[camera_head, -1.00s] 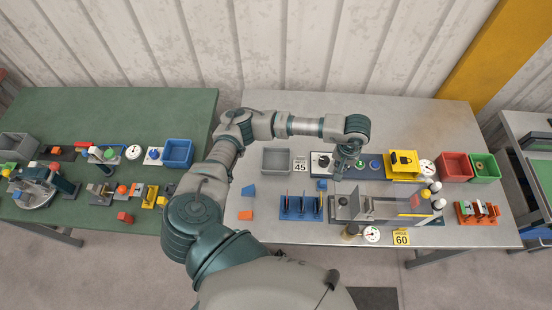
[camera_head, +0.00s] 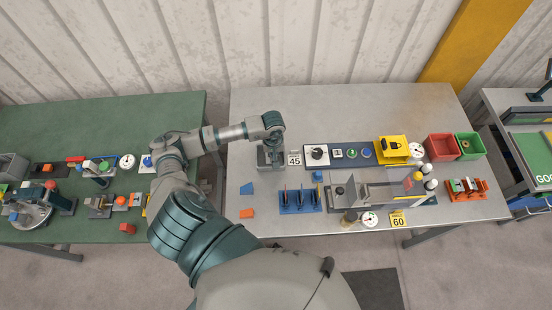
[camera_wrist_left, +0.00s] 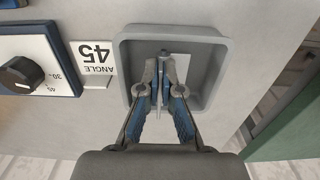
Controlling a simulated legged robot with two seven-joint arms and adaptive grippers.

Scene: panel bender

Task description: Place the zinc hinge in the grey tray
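The grey tray (camera_head: 260,163) stands on the grey table, left of the ANGLE 45 card. In the left wrist view the tray (camera_wrist_left: 216,72) lies right below my left gripper (camera_wrist_left: 160,74). The gripper's fingers are closed around a thin grey metal piece, which looks like the zinc hinge (camera_wrist_left: 163,66). The hinge is over the tray's inside; I cannot tell whether it touches the floor. In the head view my left gripper (camera_head: 271,156) points down into the tray area, and the hinge is too small to make out. My right gripper is not in view.
The ANGLE 45 card (camera_head: 294,159) and a panel with a black knob (camera_head: 317,153) stand just right of the tray. A blue piece (camera_head: 247,188) and an orange piece (camera_head: 246,213) lie in front. Red (camera_head: 442,148) and green (camera_head: 470,146) bins stand far right.

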